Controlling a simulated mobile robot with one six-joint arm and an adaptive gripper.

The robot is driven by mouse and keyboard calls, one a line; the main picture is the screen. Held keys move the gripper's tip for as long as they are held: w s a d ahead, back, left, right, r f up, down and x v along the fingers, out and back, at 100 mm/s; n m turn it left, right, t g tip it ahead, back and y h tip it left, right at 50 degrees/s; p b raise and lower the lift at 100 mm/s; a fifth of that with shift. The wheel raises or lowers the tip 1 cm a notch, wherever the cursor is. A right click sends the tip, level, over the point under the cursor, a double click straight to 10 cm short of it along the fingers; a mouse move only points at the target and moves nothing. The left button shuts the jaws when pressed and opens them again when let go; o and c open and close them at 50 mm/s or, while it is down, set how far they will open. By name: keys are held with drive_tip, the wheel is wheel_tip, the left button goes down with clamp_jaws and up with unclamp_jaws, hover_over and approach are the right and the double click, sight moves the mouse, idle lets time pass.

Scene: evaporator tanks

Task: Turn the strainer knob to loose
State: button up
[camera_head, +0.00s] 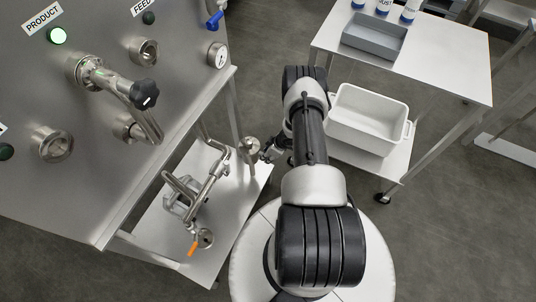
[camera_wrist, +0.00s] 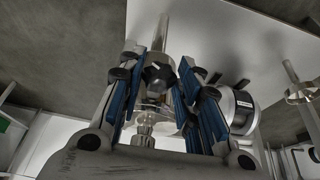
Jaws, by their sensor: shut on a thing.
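The strainer knob (camera_wrist: 158,72) is small, black and lobed. It shows in the wrist view between the blue-padded fingers of my gripper (camera_wrist: 160,82), in front of shiny steel parts. My gripper is shut on it. In the head view my gripper (camera_head: 268,156) is low beside an upright steel fitting (camera_head: 250,146), at the end of the pipework. The knob is too small or hidden to make out there. Its turn position cannot be read.
Steel pipework with an orange handle (camera_head: 193,247) sits on a low shelf (camera_head: 236,227). A panel (camera_head: 100,190) with a black-knobbed valve (camera_head: 143,94) rises at left. A table (camera_head: 440,65) and white bin (camera_head: 369,117) stand at right. A round steel part (camera_wrist: 240,112) sits beside my fingers.

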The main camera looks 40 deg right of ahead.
drive_tip(key=shift+a+r+p, duration=0.15)
drive_tip(key=shift+r+p, duration=0.05)
drive_tip(key=shift+p, duration=0.85)
drive_tip(key=h+p, duration=0.1)
drive_tip(key=p, duration=0.4)
drive_tip(key=shift+a+t+h, duration=0.1)
drive_tip(key=shift+t+h, duration=0.3)
drive_tip(key=shift+h+p, duration=0.3)
drive_tip(key=shift+p, duration=0.55)
drive_tip(key=shift+f+n+t+h+p, duration=0.2)
drive_tip(key=shift+n+t+h+p, duration=0.1)
drive_tip(key=shift+p, duration=0.15)
drive_tip(key=o, duration=1.1)
drive_tip(key=shift+s, duration=0.1)
drive_tip(key=shift+c, duration=0.2)
drive_tip(key=v, duration=1.2)
